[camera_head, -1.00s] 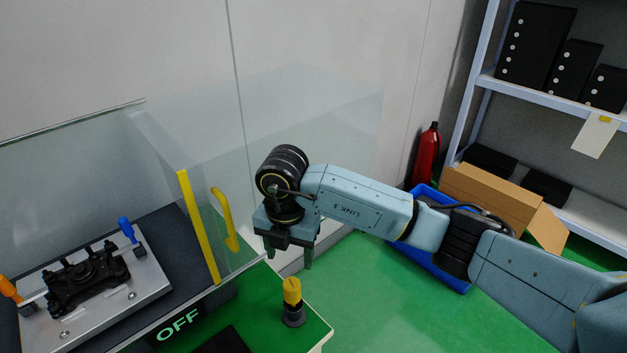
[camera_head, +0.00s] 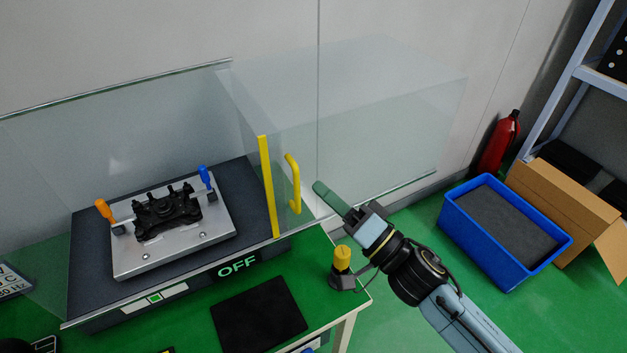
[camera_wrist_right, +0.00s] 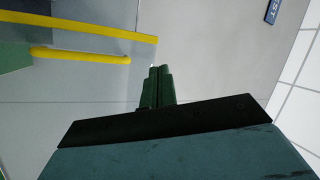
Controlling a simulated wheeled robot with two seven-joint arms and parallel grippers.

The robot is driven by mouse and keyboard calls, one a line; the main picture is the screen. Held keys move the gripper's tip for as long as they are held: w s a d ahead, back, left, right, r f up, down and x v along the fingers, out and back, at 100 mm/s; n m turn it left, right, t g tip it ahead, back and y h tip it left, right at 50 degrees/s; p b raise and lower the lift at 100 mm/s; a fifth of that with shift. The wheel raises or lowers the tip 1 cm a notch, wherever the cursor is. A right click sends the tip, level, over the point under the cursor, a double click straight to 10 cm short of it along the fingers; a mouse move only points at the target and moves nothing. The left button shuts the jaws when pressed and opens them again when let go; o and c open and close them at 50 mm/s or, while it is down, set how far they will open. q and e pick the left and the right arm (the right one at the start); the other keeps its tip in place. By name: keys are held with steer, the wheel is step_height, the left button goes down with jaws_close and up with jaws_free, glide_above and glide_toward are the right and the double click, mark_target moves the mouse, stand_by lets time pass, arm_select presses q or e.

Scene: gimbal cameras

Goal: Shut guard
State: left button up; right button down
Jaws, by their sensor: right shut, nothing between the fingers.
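The guard is a clear box with a sliding clear panel (camera_head: 375,120) that sticks out to the right past the table. A yellow edge strip (camera_head: 268,188) and a yellow handle (camera_head: 294,183) mark its front. The front of the box over the fixture plate (camera_head: 215,235) looks uncovered, though the clear panes make this hard to tell. My right gripper (camera_head: 322,190) is shut and empty, just right of the handle and apart from it. In the right wrist view the shut fingers (camera_wrist_right: 157,85) point toward the wall, with the handle (camera_wrist_right: 80,55) to their left. My left gripper is not in view.
A yellow-topped knob (camera_head: 342,258) stands on the table corner, close to my right wrist. A black pad (camera_head: 258,314) lies in front of the OFF sign (camera_head: 238,266). A blue bin (camera_head: 505,232), cardboard box (camera_head: 565,200) and red extinguisher (camera_head: 499,143) stand at right.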

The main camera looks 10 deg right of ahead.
steer(key=d+f+m+h, duration=0.6)
steer(key=d+m+h, duration=0.1)
steer(key=m, duration=0.2)
steer(key=w+a+p, duration=0.2)
steer(key=w+a, duration=0.6)
steer(key=shift+a+f+p, duration=0.15)
steer(key=shift+f+p, duration=0.1)
steer(key=shift+p, duration=0.05)
steer(key=shift+a, duration=0.1)
